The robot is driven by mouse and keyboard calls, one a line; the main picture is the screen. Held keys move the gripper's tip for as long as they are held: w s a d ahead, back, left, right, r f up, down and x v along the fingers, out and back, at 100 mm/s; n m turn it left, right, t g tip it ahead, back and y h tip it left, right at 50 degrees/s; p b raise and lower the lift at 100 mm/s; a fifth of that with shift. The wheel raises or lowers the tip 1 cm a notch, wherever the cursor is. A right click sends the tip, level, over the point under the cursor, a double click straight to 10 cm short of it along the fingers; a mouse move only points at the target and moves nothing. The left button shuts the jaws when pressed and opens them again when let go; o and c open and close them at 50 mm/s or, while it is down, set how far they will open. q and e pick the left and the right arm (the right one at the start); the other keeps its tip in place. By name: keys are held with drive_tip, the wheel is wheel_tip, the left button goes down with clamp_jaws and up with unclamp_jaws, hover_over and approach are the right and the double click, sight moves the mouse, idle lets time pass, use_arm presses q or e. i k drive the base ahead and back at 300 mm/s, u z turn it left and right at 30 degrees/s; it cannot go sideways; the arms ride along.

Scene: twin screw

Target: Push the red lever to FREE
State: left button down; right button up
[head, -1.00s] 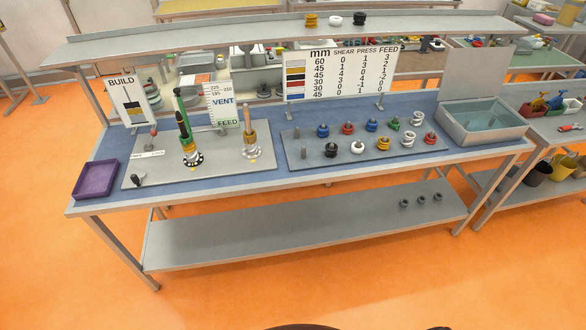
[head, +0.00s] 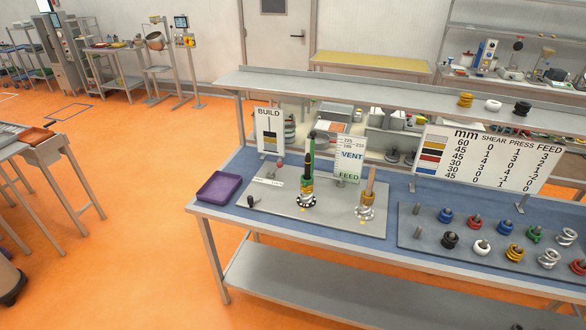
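The red lever (head: 280,163) is small in the head view, at the back left of a grey plate on the blue-topped bench. A white label strip (head: 268,182) lies just in front of it; its lettering is too small to read, so I cannot tell the lever's setting. A black-knobbed handle (head: 251,199) is near the plate's front left corner. To the right stand a green-backed post with stacked rings (head: 307,188) and a post with a tan top and silver coil (head: 367,196). Neither of my grippers is in view.
A purple tray (head: 219,188) sits at the bench's left end. A grey board (head: 407,237) with several coloured rings is right. Orange floor (head: 130,230) is open to the left.

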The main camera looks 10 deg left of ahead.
sight(280, 164)
drive_tip(key=z, duration=0.25)
drive_tip(key=i, duration=1.45)
drive_tip(key=u, duration=0.15)
